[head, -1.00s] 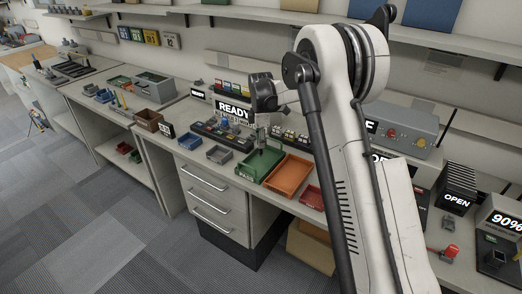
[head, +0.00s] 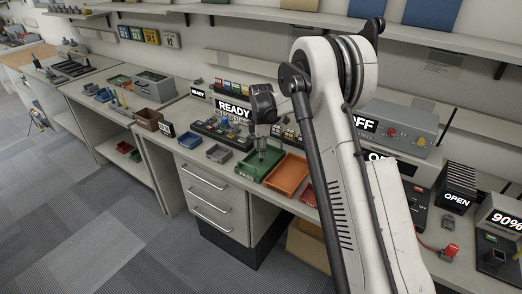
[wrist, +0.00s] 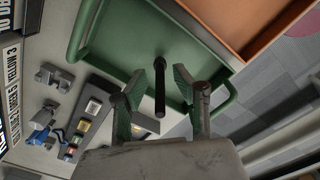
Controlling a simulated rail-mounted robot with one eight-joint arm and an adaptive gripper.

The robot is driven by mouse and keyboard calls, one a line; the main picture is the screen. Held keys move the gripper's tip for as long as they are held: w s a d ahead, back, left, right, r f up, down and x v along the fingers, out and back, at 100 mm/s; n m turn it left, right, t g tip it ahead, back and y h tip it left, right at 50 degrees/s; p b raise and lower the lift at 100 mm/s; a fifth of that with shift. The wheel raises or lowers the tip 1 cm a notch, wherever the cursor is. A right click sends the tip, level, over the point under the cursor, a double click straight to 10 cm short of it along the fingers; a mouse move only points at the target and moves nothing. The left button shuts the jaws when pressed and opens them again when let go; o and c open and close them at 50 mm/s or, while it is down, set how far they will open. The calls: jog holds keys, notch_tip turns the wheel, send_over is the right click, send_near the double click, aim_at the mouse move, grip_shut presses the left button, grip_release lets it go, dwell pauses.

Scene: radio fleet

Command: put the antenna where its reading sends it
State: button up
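A dark rod, which looks like the antenna (wrist: 160,92), shows between my fingers in the wrist view, over the green tray (wrist: 118,30). I cannot tell whether it touches the tray floor. My gripper (wrist: 170,70) has its two fingers apart, with visible gaps beside the rod, and points down toward the tray. In the head view my gripper (head: 263,156) is low over the green tray (head: 246,171). The antenna is not clear there. A display reading READY (head: 233,108) stands behind the tray.
An orange tray (head: 287,179) adjoins the green one on the right, with a red tray (head: 308,194) beyond. Small blue (head: 190,141) and grey (head: 218,153) trays sit left. A dark device with keys (head: 222,134) stands behind. A grey box reading OFF (head: 392,130) is at the right.

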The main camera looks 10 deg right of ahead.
notch_tip(320, 180, up, 12)
jog(key=shift+r, duration=0.25)
jog(key=s+r+m+t, duration=0.2)
jog(key=s+r+m, duration=0.2)
jog(key=s+r, duration=0.55)
jog(key=s+r+m+t, duration=0.1)
jog(key=s+r+m, duration=0.4)
jog(key=s, duration=0.7)
jog(key=s+f+m+t, duration=0.2)
jog(key=s+m, duration=0.2)
jog(key=s, duration=0.7)
jog(key=s+a+f+m+t, duration=0.1)
jog(key=s+m, duration=0.3)
jog(key=s, duration=0.8)
jog(key=shift+s+f+m+t, duration=0.15)
jog(key=shift+f+m+t, duration=0.15)
jog(key=shift+f+t, duration=0.35)
jog(key=shift+a, duration=0.1)
